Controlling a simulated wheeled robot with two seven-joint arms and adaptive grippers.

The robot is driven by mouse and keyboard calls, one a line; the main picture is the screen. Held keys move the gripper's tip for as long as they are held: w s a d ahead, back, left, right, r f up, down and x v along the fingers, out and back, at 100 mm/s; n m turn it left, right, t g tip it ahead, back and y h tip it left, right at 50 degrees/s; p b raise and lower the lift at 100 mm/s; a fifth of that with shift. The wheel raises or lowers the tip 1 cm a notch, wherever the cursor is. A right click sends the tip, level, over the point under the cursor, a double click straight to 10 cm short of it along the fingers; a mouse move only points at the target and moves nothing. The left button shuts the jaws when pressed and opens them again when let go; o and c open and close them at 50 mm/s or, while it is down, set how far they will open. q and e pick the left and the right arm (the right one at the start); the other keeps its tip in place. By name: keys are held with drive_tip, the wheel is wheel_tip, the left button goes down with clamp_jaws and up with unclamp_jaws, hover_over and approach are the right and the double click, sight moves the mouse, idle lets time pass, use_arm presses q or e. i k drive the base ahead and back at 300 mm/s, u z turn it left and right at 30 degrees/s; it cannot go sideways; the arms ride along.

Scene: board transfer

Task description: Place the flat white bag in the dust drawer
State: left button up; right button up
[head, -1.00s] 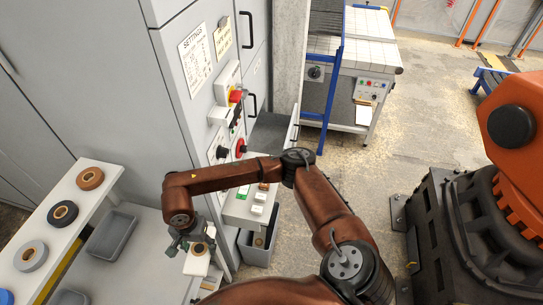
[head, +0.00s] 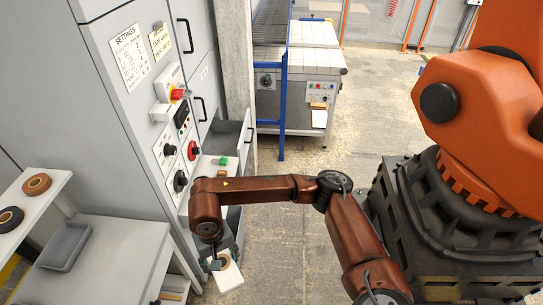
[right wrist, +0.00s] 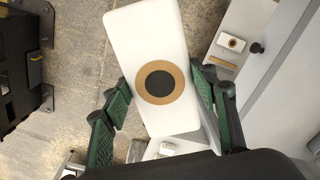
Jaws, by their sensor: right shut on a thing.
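The flat white bag (right wrist: 145,35), with a brown ring around a dark round hole, fills the middle of the right wrist view. My right gripper (head: 215,263) is shut on it, its green finger pads (right wrist: 205,95) on either side of it. In the head view the bag (head: 230,276) hangs below the gripper, in front of the grey cabinet and above the floor. An open grey drawer (head: 224,135), apparently the dust drawer, sticks out of the cabinet beyond my right arm, apart from the bag. My left gripper is not in view.
The cabinet (head: 140,100) carries knobs and a red switch (head: 177,94). A shelf with tape rolls (head: 37,184) and a grey tray (head: 66,246) stand at left. A large orange robot (head: 470,90) stands at right. Open floor (head: 310,160) lies between.

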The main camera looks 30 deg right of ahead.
sight(230, 148)
drive_tip(key=z, duration=0.7)
drive_tip(key=k, duration=0.95)
drive_tip(key=z, duration=0.9)
drive_tip(key=i, duration=3.05)
drive_tip(key=u, duration=1)
drive_tip(key=i, duration=1.25)
drive_tip(key=u, duration=1.55)
drive_tip(key=i, duration=0.55)
drive_tip(key=u, duration=0.25)
